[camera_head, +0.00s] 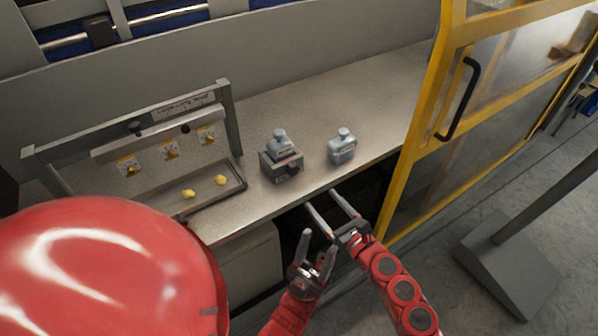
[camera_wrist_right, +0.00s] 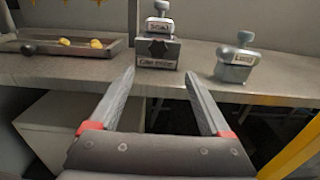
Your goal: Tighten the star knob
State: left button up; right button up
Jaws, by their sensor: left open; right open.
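A dark star-shaped knob (camera_wrist_right: 157,48) shows on the front of a small grey block (camera_wrist_right: 170,61) in the right wrist view. The block (camera_head: 270,167) stands near the bench's front edge in the head view, with a grey labelled bottle-like piece (camera_head: 281,143) on top. My right gripper (camera_head: 320,199) is open and empty in front of the bench edge, its fingers pointing toward the bench. In the right wrist view its fingertips (camera_wrist_right: 160,73) lie apart, below the block and not touching it. My left gripper (camera_head: 319,242) is open and empty, lower and off the bench.
A second labelled grey piece (camera_head: 342,148) stands to the block's right. A tray (camera_head: 158,203) with yellow pieces lies to the left, under a metal frame (camera_head: 229,119). A yellow-framed door (camera_head: 428,148) with a black handle bounds the bench's right. The back bench surface is clear.

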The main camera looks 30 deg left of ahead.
aim_at(295, 172)
jog(key=p+x, duration=0.1)
jog(key=x, duration=1)
jog(key=shift+a, duration=0.35)
jog(key=shift+w+a, duration=0.15)
jog(key=shift+a, duration=0.55)
grip_shut()
